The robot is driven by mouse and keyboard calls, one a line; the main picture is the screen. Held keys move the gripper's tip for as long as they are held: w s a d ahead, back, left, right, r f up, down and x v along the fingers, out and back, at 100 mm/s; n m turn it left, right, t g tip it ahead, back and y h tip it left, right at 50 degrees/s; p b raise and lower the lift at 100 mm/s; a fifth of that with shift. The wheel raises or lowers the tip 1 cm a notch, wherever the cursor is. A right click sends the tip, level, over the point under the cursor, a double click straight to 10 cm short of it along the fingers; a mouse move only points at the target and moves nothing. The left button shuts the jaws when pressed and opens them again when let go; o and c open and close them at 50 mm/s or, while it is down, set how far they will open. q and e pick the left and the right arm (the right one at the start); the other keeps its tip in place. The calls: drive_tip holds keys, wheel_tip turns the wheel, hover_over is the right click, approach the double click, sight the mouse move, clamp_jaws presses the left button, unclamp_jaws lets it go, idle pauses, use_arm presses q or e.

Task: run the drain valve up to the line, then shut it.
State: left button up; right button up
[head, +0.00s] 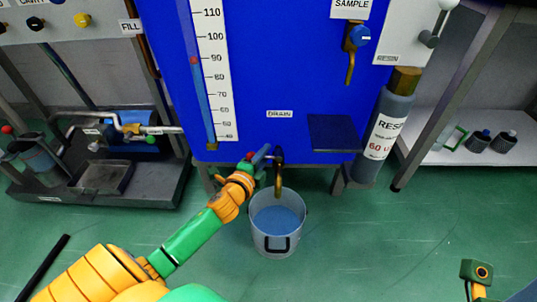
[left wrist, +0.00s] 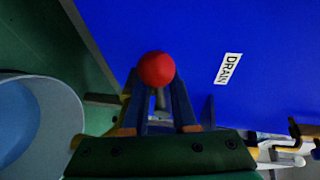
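The blue tank (head: 270,70) has a label reading DRAIN (head: 280,114), also in the left wrist view (left wrist: 229,69). Below it is a drain spout (head: 278,180) over a grey bucket (head: 283,245) holding bluish liquid (head: 277,220). I cannot make out a line inside the bucket or whether liquid runs. My left gripper (head: 258,156) is at the valve lever. In the left wrist view, its fingers (left wrist: 158,100) flank the lever below a red knob (left wrist: 157,69), which hides the fingertips; contact is unclear. My right gripper's fingers are not visible.
A gauge scale (head: 217,70) on the tank has a red marker (head: 194,60) near 90. A dark ledge (head: 334,133) juts out right of the spout. A grey cylinder (head: 388,120) stands beside the tank. A cart with pipes (head: 120,190) stands left. Green floor (head: 370,250) is clear right of the bucket.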

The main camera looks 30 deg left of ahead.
use_arm(q)
drive_tip(key=shift+x, duration=1.05)
clamp_jaws()
idle(0.6)
